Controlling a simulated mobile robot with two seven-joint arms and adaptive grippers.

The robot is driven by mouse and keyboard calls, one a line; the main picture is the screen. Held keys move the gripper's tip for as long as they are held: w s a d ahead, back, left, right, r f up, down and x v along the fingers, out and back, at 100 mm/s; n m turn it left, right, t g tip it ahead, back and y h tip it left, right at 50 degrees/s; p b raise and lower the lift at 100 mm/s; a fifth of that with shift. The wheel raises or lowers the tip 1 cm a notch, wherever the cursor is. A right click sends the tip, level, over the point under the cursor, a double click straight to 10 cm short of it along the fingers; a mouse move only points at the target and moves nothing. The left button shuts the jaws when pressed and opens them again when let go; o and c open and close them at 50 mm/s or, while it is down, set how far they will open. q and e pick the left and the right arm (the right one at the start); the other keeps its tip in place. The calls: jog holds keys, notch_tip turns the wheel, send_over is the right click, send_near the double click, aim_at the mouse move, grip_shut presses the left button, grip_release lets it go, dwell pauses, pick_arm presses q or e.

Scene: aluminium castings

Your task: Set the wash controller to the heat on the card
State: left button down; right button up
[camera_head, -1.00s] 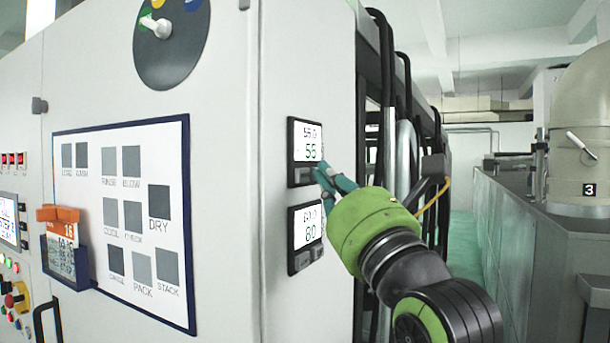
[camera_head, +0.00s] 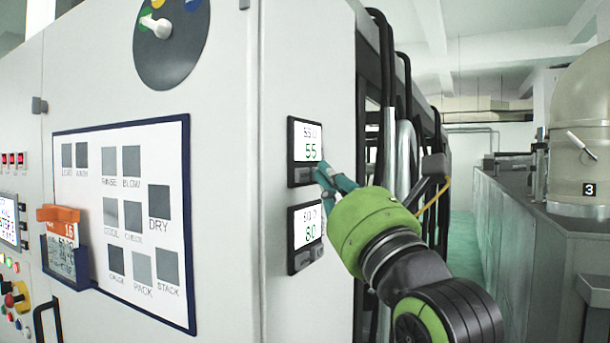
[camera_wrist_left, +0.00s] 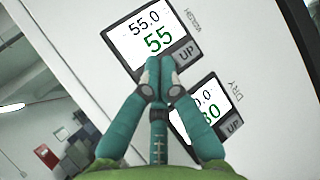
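The wash controller (camera_head: 305,152) is the upper of two small dark-framed panels on the machine's side wall. In the left wrist view, the wash controller's screen (camera_wrist_left: 142,28) reads 55.0 above a green 55, with an UP key (camera_wrist_left: 186,54) at its lower right. My left gripper (camera_head: 326,174) has its teal fingers together and empty. Its tips (camera_wrist_left: 160,64) are at the panel's lower edge, left of the UP key, hiding that part; contact cannot be told. The card (camera_head: 66,232) stands in a dark blue holder at the left, its print too small to read surely. My right gripper is out of view.
The dry controller (camera_head: 305,238) sits just below, its green figure reading 80. A board of grey labelled squares (camera_head: 122,215) and a rotary dial (camera_head: 172,40) are on the front wall. Black hoses (camera_head: 388,110) run behind my left gripper. An aisle (camera_head: 461,235) lies open to the right.

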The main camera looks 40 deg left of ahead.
pick_arm(q)
jog(key=shift+a, duration=0.1)
jog(key=shift+s+a, duration=0.1)
jog(key=shift+a, duration=0.25)
jog(key=shift+s+a, duration=0.1)
jog(key=shift+a, duration=0.25)
dwell(0.8)
jog(key=shift+d, duration=0.75)
jog(key=shift+w, duration=0.2)
jog(key=d, duration=0.2)
jog(key=w+d, duration=0.1)
jog(key=d, duration=0.1)
jog(key=shift+d, duration=0.4)
jog(key=shift+w+f, duration=0.1)
dwell(0.5)
